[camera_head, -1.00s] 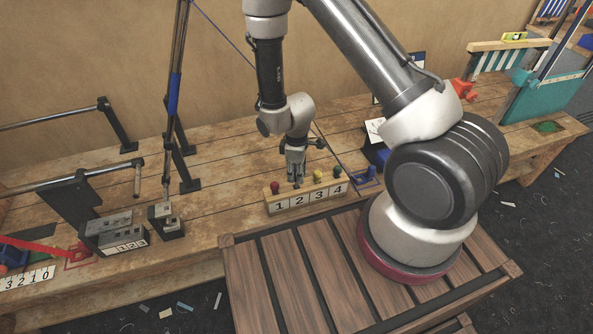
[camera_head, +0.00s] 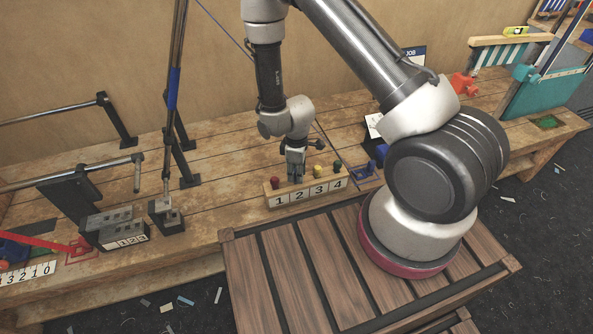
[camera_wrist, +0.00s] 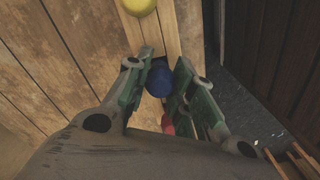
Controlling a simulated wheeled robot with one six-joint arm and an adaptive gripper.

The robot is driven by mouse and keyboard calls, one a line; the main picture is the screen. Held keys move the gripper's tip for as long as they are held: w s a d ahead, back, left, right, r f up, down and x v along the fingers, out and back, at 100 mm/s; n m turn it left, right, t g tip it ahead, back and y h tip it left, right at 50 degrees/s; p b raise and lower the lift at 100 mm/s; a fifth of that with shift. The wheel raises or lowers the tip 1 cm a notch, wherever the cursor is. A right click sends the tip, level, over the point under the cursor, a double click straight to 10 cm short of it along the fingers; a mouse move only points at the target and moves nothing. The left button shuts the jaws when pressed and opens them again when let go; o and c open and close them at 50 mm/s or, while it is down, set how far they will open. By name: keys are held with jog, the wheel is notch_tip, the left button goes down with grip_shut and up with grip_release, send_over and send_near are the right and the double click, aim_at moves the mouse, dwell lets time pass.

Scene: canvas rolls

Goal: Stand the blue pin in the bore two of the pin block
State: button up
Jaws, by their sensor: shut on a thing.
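My gripper (camera_head: 297,174) points down at a long wooden rack (camera_head: 306,194) labelled 1 to 4, over its number two place. In the wrist view its fingers (camera_wrist: 160,92) are shut on the blue pin (camera_wrist: 159,79), whose round blue head shows between them. The pin's lower part is hidden, so I cannot tell whether it is still seated in the rack. A grey metal block (camera_head: 116,231) with holes in its top and a 1 2 3 label stands well to the left on the bench; it looks like the pin block.
A red pin (camera_head: 275,182), a yellow pin (camera_head: 318,171) and a green pin (camera_head: 337,166) stand in the rack near my fingers. A small dark block with a post (camera_head: 166,213) stands right of the grey block. Bare bench (camera_head: 232,204) lies between it and the rack.

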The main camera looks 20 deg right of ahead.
jog(key=shift+f, duration=0.55)
jog(key=o, duration=1.1)
jog(key=shift+r, duration=0.1)
notch_tip(320, 180, up, 12)
jog(key=shift+f, duration=0.1)
